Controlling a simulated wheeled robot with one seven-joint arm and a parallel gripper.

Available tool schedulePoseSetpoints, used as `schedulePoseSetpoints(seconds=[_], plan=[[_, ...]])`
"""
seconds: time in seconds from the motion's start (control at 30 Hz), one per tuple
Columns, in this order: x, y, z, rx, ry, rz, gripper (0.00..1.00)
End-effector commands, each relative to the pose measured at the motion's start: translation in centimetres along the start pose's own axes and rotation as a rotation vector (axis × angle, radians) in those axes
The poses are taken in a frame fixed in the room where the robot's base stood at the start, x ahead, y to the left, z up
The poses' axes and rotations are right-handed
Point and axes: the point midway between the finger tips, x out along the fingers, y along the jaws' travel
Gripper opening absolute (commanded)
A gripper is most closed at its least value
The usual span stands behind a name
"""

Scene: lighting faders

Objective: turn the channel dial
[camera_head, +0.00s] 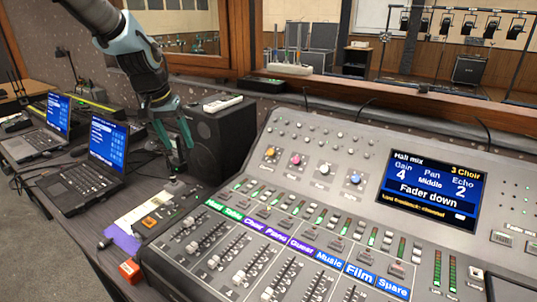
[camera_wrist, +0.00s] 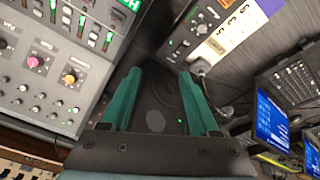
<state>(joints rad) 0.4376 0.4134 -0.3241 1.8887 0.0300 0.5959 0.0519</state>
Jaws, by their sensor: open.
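The mixing console (camera_head: 215,215) has a row of coloured knobs: orange (camera_head: 270,153), pink (camera_head: 295,159), white (camera_head: 324,169) and blue (camera_head: 355,179). A small grey dial-like knob (camera_head: 174,181) stands on the desk unit left of the console; it also shows in the wrist view (camera_wrist: 200,68). No readable label tells which one is the channel dial. My gripper (camera_head: 179,163) points down, open and empty, above and close to the grey knob. In the wrist view its green fingers (camera_wrist: 160,76) are apart, with the grey knob just beyond the right fingertip. Contact is not visible.
A black speaker box (camera_head: 222,138) stands right behind my gripper. Two open laptops (camera_head: 92,180) are on the left. The console screen (camera_head: 433,189) reads "3 Choir", "Gain 4", "Pan Middle", "Echo 2" and "Fader down". A red block (camera_head: 130,270) lies near the front edge.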

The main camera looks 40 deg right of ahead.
Motion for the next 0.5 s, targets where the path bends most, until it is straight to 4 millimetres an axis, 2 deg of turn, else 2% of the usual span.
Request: schedulePoseSetpoints(seconds=[0.03,0.1,0.23,0.33,0.4,0.5], plan=[[1.5,3.5,-2.2,0.062,0.011,0.04,0.62],[2.4,7.9,-4.7,0.133,0.027,0.09,0.62],[3.4,14.6,-7.7,0.226,0.05,0.168,0.62],[3.5,17.8,-8.8,0.265,0.062,0.207,0.62],[3.6,19.0,-9.2,0.279,0.065,0.222,0.62],[3.9,19.7,-9.4,0.287,0.067,0.23,0.62]])
